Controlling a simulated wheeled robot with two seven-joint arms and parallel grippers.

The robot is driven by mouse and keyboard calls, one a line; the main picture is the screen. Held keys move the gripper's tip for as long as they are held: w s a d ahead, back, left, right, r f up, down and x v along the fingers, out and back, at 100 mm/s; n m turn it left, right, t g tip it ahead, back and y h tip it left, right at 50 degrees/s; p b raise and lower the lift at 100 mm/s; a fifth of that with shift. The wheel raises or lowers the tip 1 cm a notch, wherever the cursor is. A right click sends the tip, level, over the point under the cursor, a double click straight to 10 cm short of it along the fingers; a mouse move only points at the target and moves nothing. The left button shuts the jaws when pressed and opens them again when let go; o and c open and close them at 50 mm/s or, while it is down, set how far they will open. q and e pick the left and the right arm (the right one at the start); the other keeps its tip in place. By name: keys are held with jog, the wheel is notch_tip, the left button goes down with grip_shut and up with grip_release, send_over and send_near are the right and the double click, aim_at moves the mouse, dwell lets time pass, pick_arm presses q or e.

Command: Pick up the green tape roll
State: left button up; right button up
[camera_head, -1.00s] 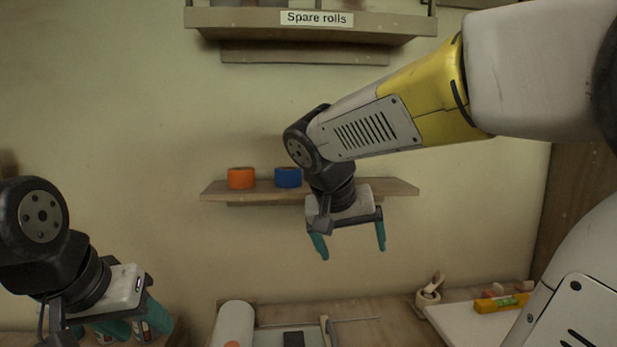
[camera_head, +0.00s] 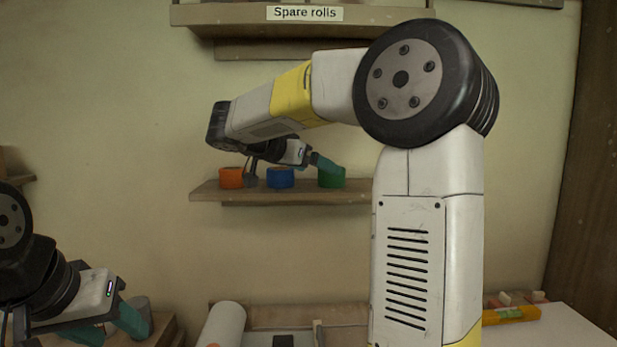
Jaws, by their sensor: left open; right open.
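The green tape roll (camera_head: 332,179) sits on the middle wall shelf, right of the blue tape roll (camera_head: 280,178) and the orange tape roll (camera_head: 231,178). My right gripper (camera_head: 325,164) is open at the shelf, its teal finger over the upper left of the green roll. Whether it touches the roll, and where the other finger is, I cannot tell. My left gripper (camera_head: 112,330) is open at the lower left, low over the workbench and far from the rolls.
The wall shelf (camera_head: 230,194) has a narrow board. Above it is another shelf labelled "Spare rolls" (camera_head: 305,13). Below, the bench holds a white roll (camera_head: 224,325) and a yellow level (camera_head: 512,315). My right arm hides the shelf's right end.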

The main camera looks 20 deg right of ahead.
jog(key=x, duration=0.4)
jog(key=w+x, duration=0.1)
jog(key=x, duration=0.2)
jog(key=shift+w+a+r, duration=0.1)
jog(key=shift+r, duration=0.15)
jog(key=x, duration=0.5)
jog(key=shift+w+r, duration=0.1)
jog(key=shift+w, duration=0.05)
jog(key=c, duration=1.4)
jog(key=shift+c, duration=0.3)
jog(key=shift+r, duration=0.15)
